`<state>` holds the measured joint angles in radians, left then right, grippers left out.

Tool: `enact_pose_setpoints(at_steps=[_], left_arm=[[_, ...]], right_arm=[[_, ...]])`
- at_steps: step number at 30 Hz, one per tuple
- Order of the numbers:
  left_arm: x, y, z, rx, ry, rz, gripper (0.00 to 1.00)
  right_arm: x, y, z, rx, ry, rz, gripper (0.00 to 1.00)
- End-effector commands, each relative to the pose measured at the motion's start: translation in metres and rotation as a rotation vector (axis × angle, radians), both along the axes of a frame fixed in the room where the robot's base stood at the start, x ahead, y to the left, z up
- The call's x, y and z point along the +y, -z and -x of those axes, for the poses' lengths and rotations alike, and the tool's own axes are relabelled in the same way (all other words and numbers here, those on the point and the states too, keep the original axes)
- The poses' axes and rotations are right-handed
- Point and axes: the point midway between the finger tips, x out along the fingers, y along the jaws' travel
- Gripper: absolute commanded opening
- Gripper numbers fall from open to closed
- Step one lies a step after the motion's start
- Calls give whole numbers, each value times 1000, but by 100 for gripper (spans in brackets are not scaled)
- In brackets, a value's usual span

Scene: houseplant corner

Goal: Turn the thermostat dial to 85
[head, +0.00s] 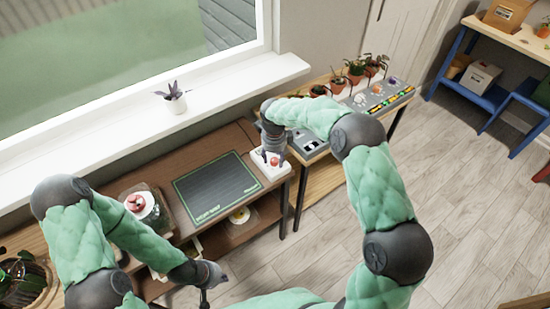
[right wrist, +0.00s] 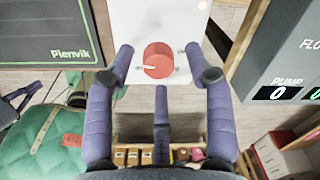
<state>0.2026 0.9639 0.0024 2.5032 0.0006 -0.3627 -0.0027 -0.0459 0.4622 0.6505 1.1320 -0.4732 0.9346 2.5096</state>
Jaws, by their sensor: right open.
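The thermostat is a white box (head: 270,168) at the right end of the brown bench. In the right wrist view its white face (right wrist: 158,20) carries a round red dial (right wrist: 157,60). A short white pointer line on the dial points left and slightly down. The small scale marks beside it are too small to read. My right gripper (head: 272,150) is over the box; in the right wrist view its open purple fingers (right wrist: 158,62) straddle the dial, one on each side, with visible gaps. My left gripper (head: 208,290) hangs low in front of the bench, its fingers unclear.
A dark green-edged mat (head: 217,188) lies left of the thermostat. A grey panel (head: 308,144) and several potted plants (head: 355,70) stand on the table to the right. A white dish (head: 140,204) is at the bench's left. A small potted plant (head: 174,99) stands on the windowsill.

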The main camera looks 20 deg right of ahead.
Motion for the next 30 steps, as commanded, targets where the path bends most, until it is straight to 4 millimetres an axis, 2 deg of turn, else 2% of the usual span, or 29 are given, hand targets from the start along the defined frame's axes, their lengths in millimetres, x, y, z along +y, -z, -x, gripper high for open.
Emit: enact_pose_setpoints(at_steps=[9, 16, 21, 30], left_arm=[[0, 0, 0, 0, 0, 0, 0], [0, 0, 0, 0, 0, 0, 0], [0, 0, 0, 0, 0, 0, 0], [0, 0, 0, 0, 0, 0, 0]], right_arm=[[1, -60, 1, -5, 1, 0, 54], [2, -97, 3, -3, 1, -1, 54], [2, -110, 3, -1, 1, 1, 54], [2, -113, 4, 0, 2, 0, 54]])
